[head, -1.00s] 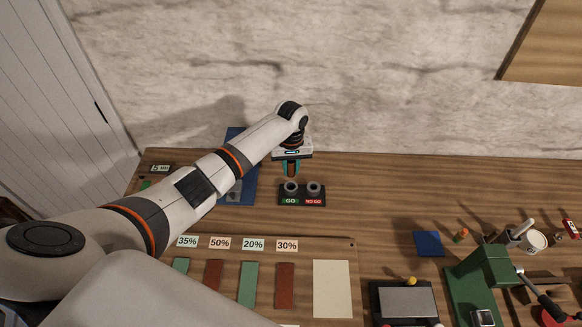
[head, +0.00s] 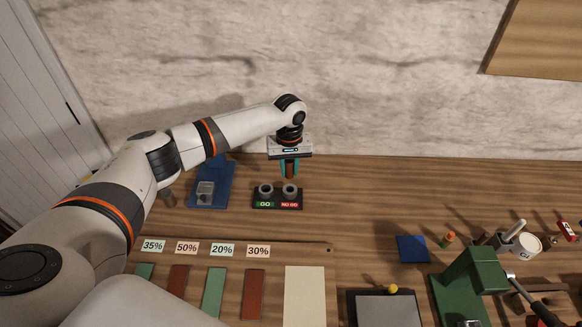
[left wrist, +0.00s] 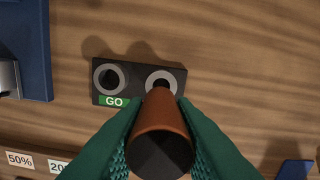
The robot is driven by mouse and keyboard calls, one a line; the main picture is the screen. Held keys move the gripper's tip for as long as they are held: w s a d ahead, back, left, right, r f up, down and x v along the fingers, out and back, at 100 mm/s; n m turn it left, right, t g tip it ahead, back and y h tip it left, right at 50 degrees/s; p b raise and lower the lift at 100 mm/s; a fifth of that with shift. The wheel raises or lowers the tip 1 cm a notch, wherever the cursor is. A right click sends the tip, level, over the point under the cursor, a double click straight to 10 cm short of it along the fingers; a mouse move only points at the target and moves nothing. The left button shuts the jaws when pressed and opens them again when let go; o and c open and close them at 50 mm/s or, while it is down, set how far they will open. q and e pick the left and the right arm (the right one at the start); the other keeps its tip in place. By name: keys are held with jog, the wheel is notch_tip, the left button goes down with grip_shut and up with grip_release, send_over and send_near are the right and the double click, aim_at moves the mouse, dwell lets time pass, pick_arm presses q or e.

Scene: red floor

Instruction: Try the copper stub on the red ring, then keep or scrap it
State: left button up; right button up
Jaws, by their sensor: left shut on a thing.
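My left gripper (head: 289,167) is shut on the copper stub (head: 289,173) and holds it pointing down behind the gauge block (head: 277,206) in the head view. In the left wrist view the copper stub (left wrist: 160,112) sits between the teal fingers, its far end overlapping the near edge of the red-labelled NO GO ring (left wrist: 161,74). Whether it touches the ring cannot be told. The NO GO ring also shows in the head view (head: 290,191), beside the green-labelled GO ring (head: 266,191). My right gripper is not in view.
A blue pad (head: 222,173) with a small metallic block (head: 205,192) is left of the gauge. Coloured strips with percentage labels (head: 222,250) and a cream sheet (head: 304,295) are nearer. A green press (head: 470,275) stands right. Bare wood lies right of the gauge.

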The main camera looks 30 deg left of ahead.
aim_at(290, 177)
pick_arm(q)
jog(key=shift+d+r+p, duration=0.1)
jog(key=shift+p, duration=0.6)
jog(key=shift+f+b, duration=0.45)
jog(key=shift+f, duration=0.35)
jog(key=shift+f+b, duration=0.7)
jog(key=shift+f, duration=1.1)
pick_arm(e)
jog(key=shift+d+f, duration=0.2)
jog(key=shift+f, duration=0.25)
pick_arm(q)
jog(key=shift+p, duration=0.45)
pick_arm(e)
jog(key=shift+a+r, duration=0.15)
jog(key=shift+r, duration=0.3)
pick_arm(q)
jog(key=shift+p, duration=0.7)
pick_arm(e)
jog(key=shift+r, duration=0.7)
pick_arm(q)
jog(key=shift+f, duration=0.5)
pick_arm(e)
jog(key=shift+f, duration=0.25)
pick_arm(q)
jog(key=shift+r, duration=0.1)
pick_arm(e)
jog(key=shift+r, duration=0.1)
